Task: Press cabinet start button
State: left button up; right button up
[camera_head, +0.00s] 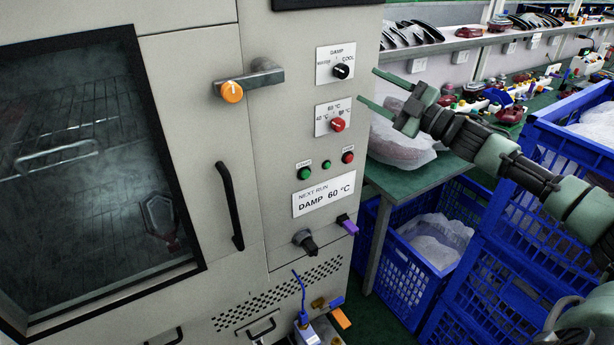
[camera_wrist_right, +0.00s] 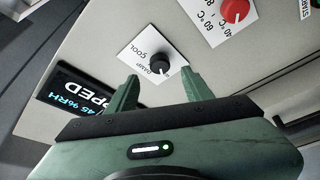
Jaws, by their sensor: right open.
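The pale cabinet (camera_head: 270,140) fills the left and middle of the head view. On its panel a larger green button (camera_head: 304,173) sits at the left of a row, under a small label too small to read. A smaller green light or button (camera_head: 326,164) and a red button (camera_head: 347,157) sit to its right. My right gripper (camera_head: 368,86) is open and empty, right of and above this row, its fingers pointing toward the panel. In the right wrist view its fingertips (camera_wrist_right: 160,77) flank the black DAMP/COOL knob (camera_wrist_right: 160,63) in the picture; contact cannot be told. My left gripper is not in view.
A red temperature knob (camera_head: 337,125) sits above the buttons, and a sign reading DAMP 60 °C (camera_head: 324,194) below. A metal latch with an orange end (camera_head: 232,91) and a black door handle (camera_head: 230,205) stick out. Blue crates (camera_head: 405,285) and a green bench stand right.

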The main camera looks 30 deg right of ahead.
grip_shut()
dwell(1.5)
